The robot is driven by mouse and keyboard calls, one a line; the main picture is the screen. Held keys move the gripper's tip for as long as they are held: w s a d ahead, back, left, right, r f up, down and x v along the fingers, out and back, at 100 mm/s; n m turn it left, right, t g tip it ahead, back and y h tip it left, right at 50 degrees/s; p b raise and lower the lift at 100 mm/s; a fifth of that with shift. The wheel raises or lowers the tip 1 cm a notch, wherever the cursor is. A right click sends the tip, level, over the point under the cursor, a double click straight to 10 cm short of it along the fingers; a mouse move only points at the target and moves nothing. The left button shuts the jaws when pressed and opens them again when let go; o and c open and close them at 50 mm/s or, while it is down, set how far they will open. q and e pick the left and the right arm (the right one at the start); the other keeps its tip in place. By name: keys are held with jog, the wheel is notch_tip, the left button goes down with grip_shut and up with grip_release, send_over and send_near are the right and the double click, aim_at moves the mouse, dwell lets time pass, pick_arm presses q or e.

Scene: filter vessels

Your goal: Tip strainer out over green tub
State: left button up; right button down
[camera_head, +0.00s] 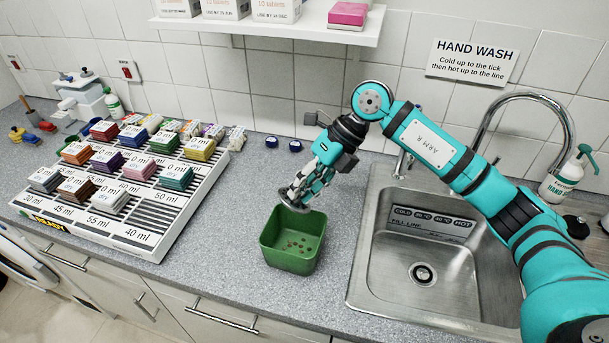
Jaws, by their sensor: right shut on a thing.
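The green tub (290,264) stands upright on the grey counter, left of the sink. Several small brown bits lie on its floor. My right gripper (301,187) is above the tub's back rim, pointing down, and is shut on the strainer (293,201). The strainer is a small dark grey metal piece, partly hidden by the fingers. It looks tilted over the back of the tub; I cannot see whether anything is in it. My left gripper is not in view.
A steel sink (357,265) with a curved tap (562,105) lies to the right, under my right arm. A stepped white rack (150,246) of coloured packets stands at the left. A soap bottle (567,176) stands behind the sink. The counter around the tub's front and left is clear.

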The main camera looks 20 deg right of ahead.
jog(key=r+h+p, duration=0.2)
jog(key=a+r+h+p, duration=0.1)
jog(key=r+h+p, duration=0.1)
jog(key=shift+s+a+r+t+p, duration=0.1)
jog(key=shift+a+t+p, duration=0.1)
jog(key=shift+t+p, duration=0.2)
jog(key=shift+a+r+h+p, duration=0.15)
jog(key=shift+r+h+p, duration=0.2)
jog(key=shift+h, duration=0.25)
jog(key=shift+s+a+r+t+h+p, duration=0.15)
jog(key=shift+r+h, duration=0.1)
jog(key=shift+h, duration=0.2)
jog(key=shift+w+a+r+t+h+p, duration=0.1)
jog(key=shift+r+t+h+p, duration=0.1)
jog(key=shift+h, duration=0.25)
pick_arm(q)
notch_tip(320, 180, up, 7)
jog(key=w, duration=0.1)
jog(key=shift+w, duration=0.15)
pick_arm(e)
jog(key=shift+d, duration=0.1)
